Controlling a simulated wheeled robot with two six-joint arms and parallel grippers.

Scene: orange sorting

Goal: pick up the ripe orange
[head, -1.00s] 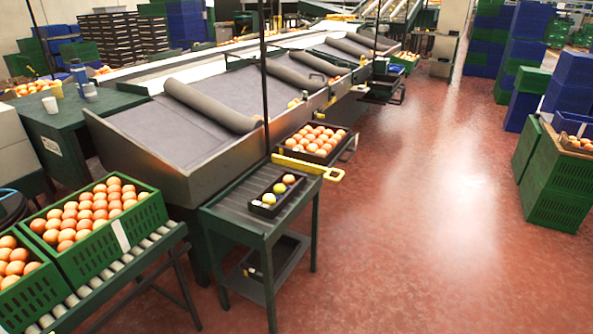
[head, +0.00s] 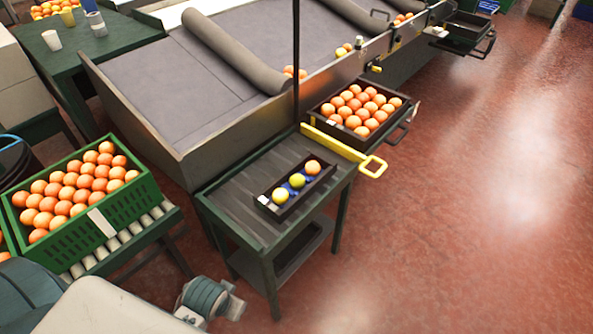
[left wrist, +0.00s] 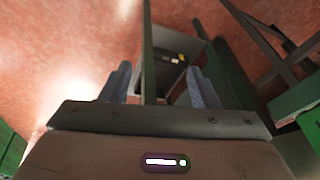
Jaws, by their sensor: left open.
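My right gripper is not in view.
The green side table (head: 230,190) stands against the sorting conveyor (head: 150,120). A yellow handle (head: 372,166) juts out beside a dark crate of oranges (head: 320,112). A green crate (head: 70,235) of oranges sits on rollers at left. Red floor (head: 450,250) is free at right.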

